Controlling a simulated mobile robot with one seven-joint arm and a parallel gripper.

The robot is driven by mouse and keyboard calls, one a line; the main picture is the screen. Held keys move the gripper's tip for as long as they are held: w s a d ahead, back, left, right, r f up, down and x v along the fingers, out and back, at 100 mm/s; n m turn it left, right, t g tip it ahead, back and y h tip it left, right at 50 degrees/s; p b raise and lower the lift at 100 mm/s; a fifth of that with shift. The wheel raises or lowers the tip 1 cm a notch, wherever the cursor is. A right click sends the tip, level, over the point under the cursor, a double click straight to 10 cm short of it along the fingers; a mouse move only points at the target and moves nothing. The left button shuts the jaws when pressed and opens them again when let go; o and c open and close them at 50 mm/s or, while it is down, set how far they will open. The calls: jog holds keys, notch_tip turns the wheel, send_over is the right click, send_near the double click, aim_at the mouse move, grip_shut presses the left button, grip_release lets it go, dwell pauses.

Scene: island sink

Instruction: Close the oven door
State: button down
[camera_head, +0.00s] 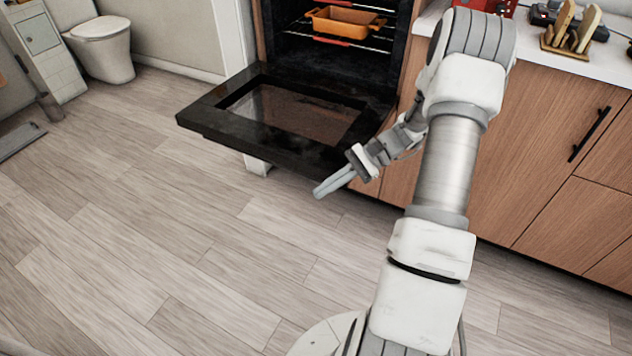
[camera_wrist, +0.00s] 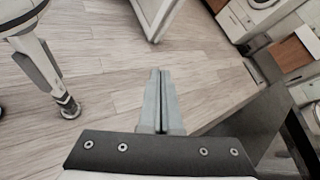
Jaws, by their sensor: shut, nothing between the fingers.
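The black oven door (camera_head: 215,118) hangs fully open, lowered to about level in front of the oven (camera_head: 340,58). Its glass window faces up. My gripper (camera_head: 318,193) is beside the door's near right corner in the head view and looks lower than the door's top face. Whether it touches the door, I cannot tell. The fingers are together and empty. In the wrist view my gripper (camera_wrist: 160,75) points over the wooden floor, and a dark surface, likely the oven door (camera_wrist: 255,122), lies to its right.
An orange baking dish (camera_head: 345,22) sits on a rack inside the oven. Wooden cabinets (camera_head: 540,150) with a white counter (camera_head: 560,62) stand right of it. A toilet (camera_head: 103,48) is at the far left. The wooden floor (camera_head: 150,220) left and in front is clear.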

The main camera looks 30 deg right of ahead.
jog(key=d+f+m+t+p, duration=0.1)
jog(key=d+f+m+t, duration=0.4)
jog(key=f+m+t, duration=0.3)
jog(key=d+f+m+t+p, duration=0.1)
jog(key=d+f+m+t, duration=0.3)
jog(key=f+m+t, duration=0.35)
jog(key=w+a+r+b, duration=0.2)
jog(key=w+a+r, duration=0.3)
jog(key=w, duration=0.3)
jog(key=shift+a+r, duration=0.2)
jog(key=shift+r, duration=0.55)
jog(key=shift+w+t, duration=0.1)
jog(key=shift+t, duration=0.15)
